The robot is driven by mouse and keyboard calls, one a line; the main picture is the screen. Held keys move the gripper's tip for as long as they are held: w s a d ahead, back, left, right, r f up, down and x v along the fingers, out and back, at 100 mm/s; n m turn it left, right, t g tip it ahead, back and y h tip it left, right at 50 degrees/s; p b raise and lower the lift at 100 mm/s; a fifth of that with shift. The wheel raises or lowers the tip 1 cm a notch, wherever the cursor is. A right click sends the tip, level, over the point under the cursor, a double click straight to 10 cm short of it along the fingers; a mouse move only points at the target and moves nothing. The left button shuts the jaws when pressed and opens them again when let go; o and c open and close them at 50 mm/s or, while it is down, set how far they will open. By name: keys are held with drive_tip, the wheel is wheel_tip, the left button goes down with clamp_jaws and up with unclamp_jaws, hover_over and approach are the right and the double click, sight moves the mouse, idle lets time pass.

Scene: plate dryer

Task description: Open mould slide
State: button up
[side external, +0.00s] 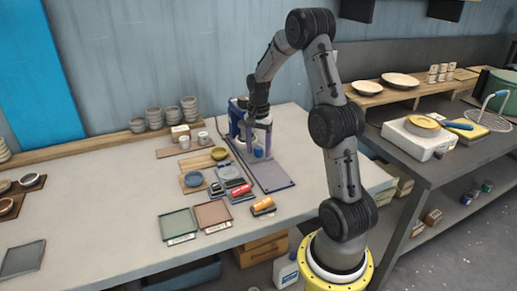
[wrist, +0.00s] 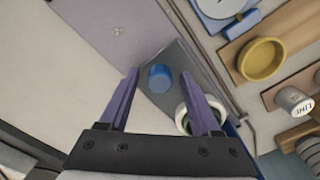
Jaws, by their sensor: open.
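In the wrist view a blue cylindrical knob (wrist: 160,77) stands on a dark grey plate (wrist: 172,55), which seems to be the mould slide. My gripper (wrist: 160,74) is open, its two purple fingers apart with the knob between and just ahead of the tips. No contact shows. In the side view my gripper (side external: 257,128) points down at the blue-framed press (side external: 236,112). The knob (side external: 259,153) shows low beside it, above a flat grey-purple base plate (side external: 272,178). My gripper hides part of the press.
A round white-rimmed part (wrist: 190,115) lies close by the right finger. A yellow dish (wrist: 262,60) and a labelled cup (wrist: 293,100) are further right. The right table end is clear.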

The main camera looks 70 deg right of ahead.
drive_tip(key=shift+f, duration=0.1)
clamp_jaws()
idle(0.3)
idle(1.1)
